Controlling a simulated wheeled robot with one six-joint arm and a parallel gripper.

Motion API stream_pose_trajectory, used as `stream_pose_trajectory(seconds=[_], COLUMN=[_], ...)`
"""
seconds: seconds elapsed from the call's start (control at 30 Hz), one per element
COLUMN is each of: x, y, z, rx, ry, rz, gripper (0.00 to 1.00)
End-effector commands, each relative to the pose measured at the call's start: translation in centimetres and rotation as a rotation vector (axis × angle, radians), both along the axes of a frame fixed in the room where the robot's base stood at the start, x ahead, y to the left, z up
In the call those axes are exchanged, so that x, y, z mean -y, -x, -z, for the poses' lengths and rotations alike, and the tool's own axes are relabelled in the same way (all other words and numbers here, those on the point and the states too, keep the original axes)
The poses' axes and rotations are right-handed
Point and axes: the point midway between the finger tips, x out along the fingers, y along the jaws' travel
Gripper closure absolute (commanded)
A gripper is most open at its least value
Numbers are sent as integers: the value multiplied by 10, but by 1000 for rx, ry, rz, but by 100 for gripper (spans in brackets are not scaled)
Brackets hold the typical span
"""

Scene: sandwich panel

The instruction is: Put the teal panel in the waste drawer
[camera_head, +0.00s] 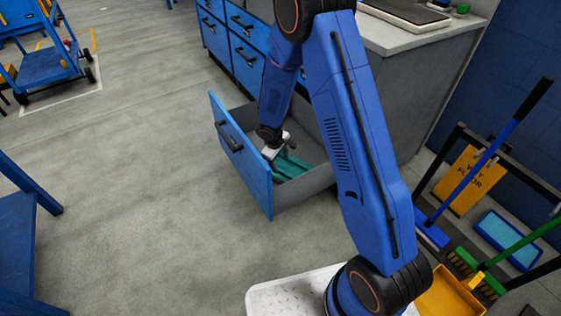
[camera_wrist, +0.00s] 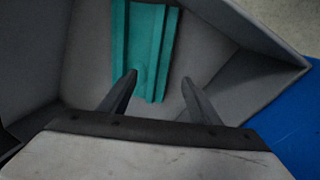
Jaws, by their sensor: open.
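The waste drawer (camera_head: 305,188) is pulled out, with a blue front and grey inner walls. The teal panel (camera_head: 290,167) lies inside it, partly hidden by my gripper and arm. My gripper (camera_head: 276,152) reaches down into the drawer over the panel. In the wrist view the ribbed teal panel (camera_wrist: 143,50) rests on the drawer's grey floor (camera_wrist: 90,60). My gripper's two dark fingers (camera_wrist: 160,90) are spread apart, one on each side of the panel's near end. I see nothing held between them.
Blue closed drawers (camera_head: 245,55) stand behind, under a grey worktop (camera_head: 420,35). A yellow wet floor sign (camera_head: 467,180) and brooms stand at the right. A blue cart (camera_head: 50,65) is at the far left. The floor (camera_head: 140,150) left of the drawer is clear.

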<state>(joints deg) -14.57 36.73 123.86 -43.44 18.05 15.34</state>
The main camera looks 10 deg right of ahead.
Motion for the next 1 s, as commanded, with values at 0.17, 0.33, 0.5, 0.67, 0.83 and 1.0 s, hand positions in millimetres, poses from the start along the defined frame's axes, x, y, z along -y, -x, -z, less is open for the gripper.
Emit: stream_pose_trajectory(seconds=[0.17,0.33,0.5,0.67,0.83,1.0], x=[-1,3,18,37,54,70], y=[1,1,5,18,38,65], z=[-4,-18,-68,-124,-179,-228], rx=[-1,11,47,83,118,149], ry=[0,-1,0,-4,-14,-31], rz=[1,16,71,138,208,275], gripper=[43,43,43,43,43,43])
